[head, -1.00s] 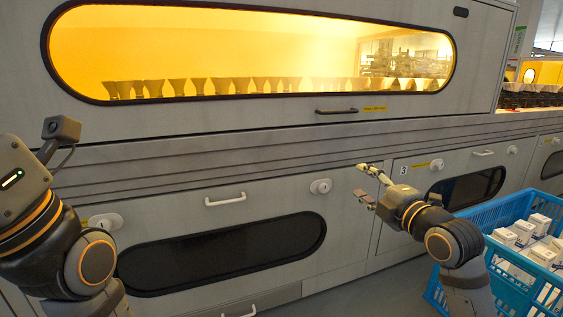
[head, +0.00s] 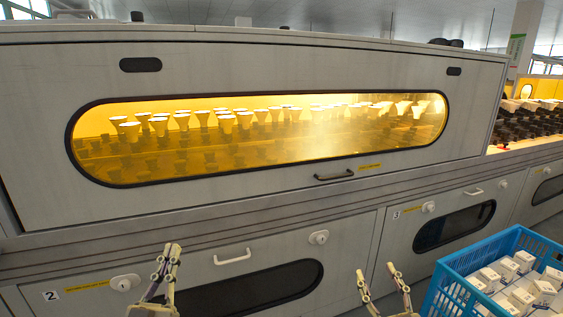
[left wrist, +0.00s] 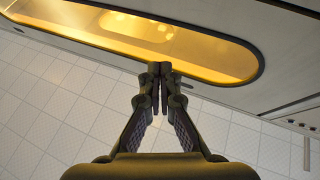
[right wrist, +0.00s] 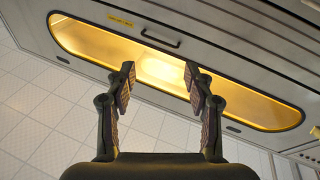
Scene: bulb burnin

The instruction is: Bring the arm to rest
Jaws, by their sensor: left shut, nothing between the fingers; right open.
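My left gripper (head: 167,262) is low in the head view, left of centre, in front of the lower cabinet door marked 2. Its fingers meet in the left wrist view (left wrist: 160,75), with nothing between them. My right gripper (head: 377,275) is low in the head view, right of centre, in front of the lower cabinet. Its fingers stand apart and empty in the right wrist view (right wrist: 160,78). Both grippers point upward in the head view, clear of the cabinet's handles as far as I can see. The rest of both arms is below the head view.
A large grey cabinet (head: 300,70) fills the view, with a glowing amber window (head: 260,150) showing rows of bulbs. A black handle (head: 334,176) is on its upper door. A blue crate (head: 436,290) with white boxes stands at lower right.

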